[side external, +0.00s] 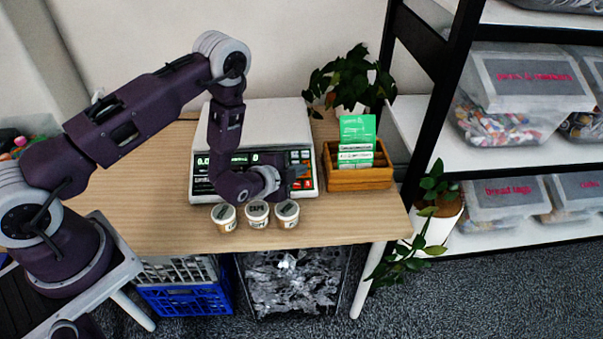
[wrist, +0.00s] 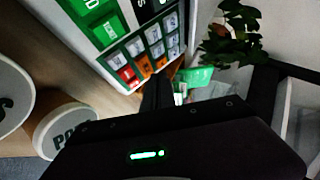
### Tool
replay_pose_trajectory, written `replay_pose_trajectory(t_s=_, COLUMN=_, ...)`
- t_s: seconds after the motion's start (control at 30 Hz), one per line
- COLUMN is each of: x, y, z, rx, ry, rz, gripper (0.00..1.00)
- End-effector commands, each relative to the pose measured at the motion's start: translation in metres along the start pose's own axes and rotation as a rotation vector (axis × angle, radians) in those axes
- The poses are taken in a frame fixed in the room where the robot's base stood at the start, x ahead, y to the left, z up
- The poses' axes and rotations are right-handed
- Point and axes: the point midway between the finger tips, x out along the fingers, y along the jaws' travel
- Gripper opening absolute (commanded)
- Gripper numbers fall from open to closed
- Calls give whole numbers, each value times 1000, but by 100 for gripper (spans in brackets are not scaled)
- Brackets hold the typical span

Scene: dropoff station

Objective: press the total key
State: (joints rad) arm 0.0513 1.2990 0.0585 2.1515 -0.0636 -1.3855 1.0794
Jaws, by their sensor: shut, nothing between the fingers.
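The weighing scale (side external: 262,119) stands on the table, with a white top and a dark front panel with green lit digits. Its keypad (wrist: 148,50) shows in the wrist view with pale keys and red and orange keys along the near edge. The key labels are too small to read, so I cannot tell which is the total key. My gripper (side external: 300,171) is shut and empty, in front of the panel's right side. In the wrist view its dark fingers (wrist: 158,92) point toward the keypad's lower right corner. I cannot tell whether they touch it. My wrist hides part of the panel in the side view.
Three lidded tubs (side external: 257,214) stand close in front of the scale, below my wrist. A wooden box (side external: 343,181) with green and white cards (side external: 356,131) stands right of the scale. A plant (side external: 350,78) is behind it. A shelf with bins (side external: 525,80) is farther right.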

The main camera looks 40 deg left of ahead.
Motion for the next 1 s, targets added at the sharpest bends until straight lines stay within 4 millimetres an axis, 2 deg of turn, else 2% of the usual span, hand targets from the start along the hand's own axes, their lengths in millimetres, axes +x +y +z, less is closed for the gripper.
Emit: replay_pose_trajectory(t_s=1.0, x=6, y=5, z=4, rx=0, ry=0, rz=0, gripper=0)
